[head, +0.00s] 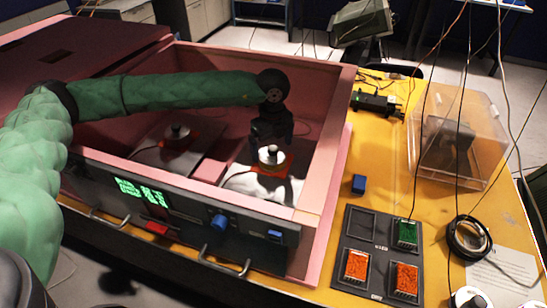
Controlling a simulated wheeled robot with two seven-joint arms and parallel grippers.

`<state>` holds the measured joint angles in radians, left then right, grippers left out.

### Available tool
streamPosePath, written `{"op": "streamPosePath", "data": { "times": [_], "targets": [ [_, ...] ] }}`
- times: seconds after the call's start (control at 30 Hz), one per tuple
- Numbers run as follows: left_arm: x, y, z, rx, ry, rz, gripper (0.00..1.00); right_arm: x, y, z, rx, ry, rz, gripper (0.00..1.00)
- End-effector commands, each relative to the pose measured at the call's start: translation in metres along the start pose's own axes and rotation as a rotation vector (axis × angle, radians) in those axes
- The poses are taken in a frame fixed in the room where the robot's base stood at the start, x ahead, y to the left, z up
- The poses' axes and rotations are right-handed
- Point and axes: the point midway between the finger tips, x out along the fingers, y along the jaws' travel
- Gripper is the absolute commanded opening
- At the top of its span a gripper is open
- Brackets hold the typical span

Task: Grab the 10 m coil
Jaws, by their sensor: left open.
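A black coil of cable (459,246) lies on the yellow table at the right, next to a white printed sheet. I cannot read any length on it. My left gripper (270,143) is inside the pink-walled foam enclosure (331,150), far to the left of the coil. It points down just above a silver-topped piece on an orange base (272,160); I cannot tell whether it touches it. The jaws are open, though dark and partly merged in the picture. My right gripper is not in view.
Thin cables hang over the right side. The enclosure's front panel (180,209) has handles and a green display.

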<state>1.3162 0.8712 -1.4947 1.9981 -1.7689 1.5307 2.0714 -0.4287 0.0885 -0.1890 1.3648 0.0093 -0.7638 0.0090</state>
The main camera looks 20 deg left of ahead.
Motion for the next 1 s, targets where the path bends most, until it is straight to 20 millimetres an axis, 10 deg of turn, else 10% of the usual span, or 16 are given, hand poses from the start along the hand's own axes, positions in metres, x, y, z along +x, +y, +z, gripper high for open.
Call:
{"op": "streamPosePath", "data": {
  "times": [0.53, 0.8, 1.0],
  "targets": [
    [0.035, -0.003, 0.003, 0.0, 0.0, 0.0, 1.0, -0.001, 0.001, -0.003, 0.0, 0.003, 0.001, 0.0],
    [0.034, -0.003, 0.003, 0.0, 0.0, -0.001, 0.51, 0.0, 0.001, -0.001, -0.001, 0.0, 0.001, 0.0],
    [0.034, -0.003, 0.003, 0.0, 0.0, -0.001, 0.51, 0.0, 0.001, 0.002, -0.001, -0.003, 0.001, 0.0]
  ]
}}
